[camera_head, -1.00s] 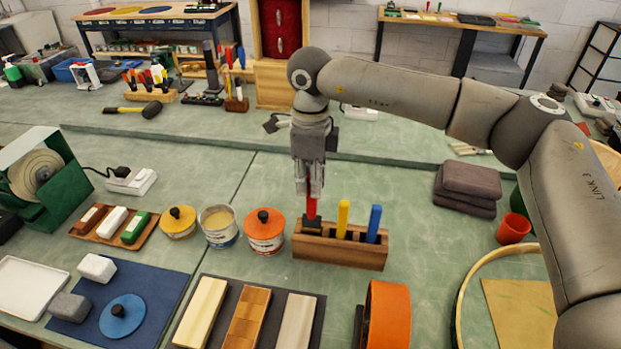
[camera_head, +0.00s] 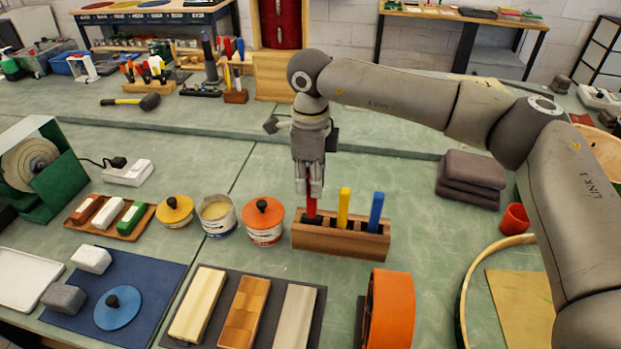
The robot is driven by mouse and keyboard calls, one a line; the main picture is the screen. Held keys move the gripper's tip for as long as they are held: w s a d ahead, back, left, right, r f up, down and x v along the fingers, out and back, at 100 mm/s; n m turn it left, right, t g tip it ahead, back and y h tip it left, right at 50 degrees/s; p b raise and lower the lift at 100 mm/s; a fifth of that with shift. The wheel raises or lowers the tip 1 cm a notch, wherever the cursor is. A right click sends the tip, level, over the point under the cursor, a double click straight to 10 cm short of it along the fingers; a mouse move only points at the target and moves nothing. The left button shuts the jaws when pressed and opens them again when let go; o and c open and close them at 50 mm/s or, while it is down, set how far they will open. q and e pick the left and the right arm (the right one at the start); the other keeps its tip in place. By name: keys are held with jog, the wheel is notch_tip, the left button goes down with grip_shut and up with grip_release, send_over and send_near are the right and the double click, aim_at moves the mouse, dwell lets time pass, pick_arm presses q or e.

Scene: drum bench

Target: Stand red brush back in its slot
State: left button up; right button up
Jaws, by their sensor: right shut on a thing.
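The red brush (camera_head: 311,207) is upright at the left end of the wooden holder block (camera_head: 340,243). My right gripper (camera_head: 309,188) is shut on its upper handle from above. A dark part of the brush shows low down at the block's left slot, and its lower end is hidden in or behind the block; I cannot tell how deep it sits. A yellow-handled brush (camera_head: 343,205) and a blue-handled brush (camera_head: 376,210) stand in the other slots. My left gripper is not in view.
An orange-lidded can (camera_head: 263,222) stands close left of the block, beside an open can (camera_head: 217,217). An orange drum-like ring (camera_head: 391,310) stands in front right. Grey folded cloths (camera_head: 471,179) and a red cup (camera_head: 514,219) lie to the right. The bench behind the block is clear.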

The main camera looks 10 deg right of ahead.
jog(key=shift+f+b, duration=0.85)
jog(key=shift+f, duration=0.35)
jog(key=o, duration=0.9)
jog(key=shift+c, duration=0.2)
